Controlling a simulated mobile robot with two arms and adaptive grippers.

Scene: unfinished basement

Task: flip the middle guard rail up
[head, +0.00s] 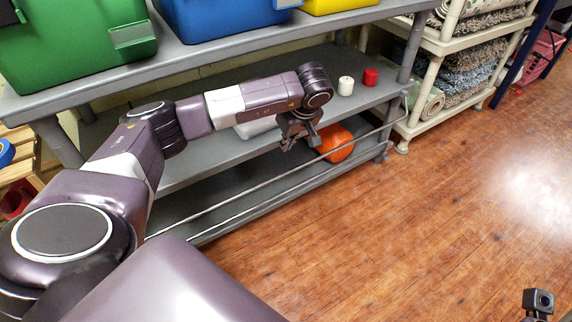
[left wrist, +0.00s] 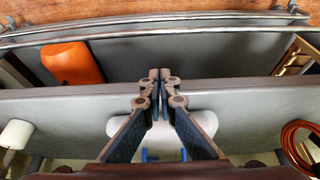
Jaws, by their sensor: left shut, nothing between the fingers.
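A thin grey guard rail (head: 262,184) runs along the shelf unit's front in the head view. It hangs below the middle shelf (head: 371,92), across the opening above the bottom shelf. A second thin bar runs close below it; I cannot tell which level that one belongs to. In the left wrist view two rails (left wrist: 190,30) cross near the top, beyond the fingers. My left gripper (head: 301,143) is at the middle shelf's front edge, above and apart from the rail. Its fingertips (left wrist: 160,78) are together and empty. My right gripper's fingers do not show.
Green (head: 65,45), blue (head: 215,14) and yellow (head: 335,4) bins stand on the top shelf. White (head: 346,86) and red (head: 370,77) cylinders stand on the middle shelf. An orange object (head: 338,146) sits lower, behind the rail. The wooden floor (head: 400,240) in front is clear.

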